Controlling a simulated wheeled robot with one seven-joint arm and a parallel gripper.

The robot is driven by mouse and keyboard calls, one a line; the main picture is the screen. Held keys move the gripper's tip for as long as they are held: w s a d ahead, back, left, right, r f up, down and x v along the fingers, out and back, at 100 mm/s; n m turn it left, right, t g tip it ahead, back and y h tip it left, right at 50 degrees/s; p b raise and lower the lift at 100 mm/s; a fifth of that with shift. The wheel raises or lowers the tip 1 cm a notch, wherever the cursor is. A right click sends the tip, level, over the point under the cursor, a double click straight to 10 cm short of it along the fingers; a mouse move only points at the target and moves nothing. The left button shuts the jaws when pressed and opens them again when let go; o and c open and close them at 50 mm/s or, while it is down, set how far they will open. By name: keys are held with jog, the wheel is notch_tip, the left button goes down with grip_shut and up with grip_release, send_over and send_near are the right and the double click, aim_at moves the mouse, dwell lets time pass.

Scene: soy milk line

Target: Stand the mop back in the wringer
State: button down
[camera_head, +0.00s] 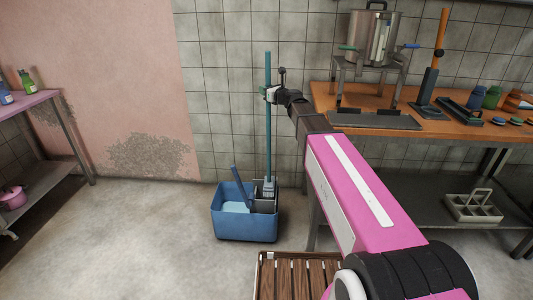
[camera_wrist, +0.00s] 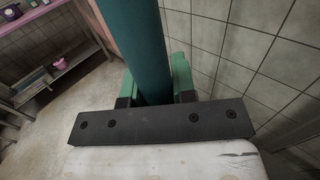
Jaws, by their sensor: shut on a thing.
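The mop (camera_head: 268,140) stands upright with a long teal handle, and its lower end is at the grey wringer (camera_head: 264,204) on the right side of the blue bucket (camera_head: 245,228). Whether the mop head sits fully inside the wringer is hard to tell. My gripper (camera_head: 269,94) is shut on the mop handle, well above the bucket. In the wrist view the handle (camera_wrist: 148,50) runs between the green fingertips of my gripper (camera_wrist: 154,88). The wringer's blue lever (camera_head: 241,186) leans up to the left.
An orange-topped workbench (camera_head: 450,130) with a steel pot (camera_head: 373,38) stands at the right. A slatted wooden platform (camera_head: 300,275) lies in front of the bucket. A pink-topped table (camera_head: 30,102) is at the left. The floor left of the bucket is clear.

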notch_tip(320, 180, down, 17)
dwell(0.6)
jog(key=c, duration=0.9)
grip_release()
jog(key=shift+c, duration=0.2)
jog(key=shift+f, duration=0.1)
jog(key=v, duration=1.1)
jog(key=s+d+f+n+g+h, duration=0.3)
jog(key=s+f+n+g, duration=0.5)
jog(key=s+f+n, duration=0.6)
jog(key=s+d+f+n+g+h, duration=0.3)
jog(key=s+d+n+g+h, duration=0.2)
jog(key=s+d+n+h, duration=0.4)
jog(key=s+d+n, duration=0.3)
jog(key=d+n, duration=0.1)
jog(key=d, duration=0.1)
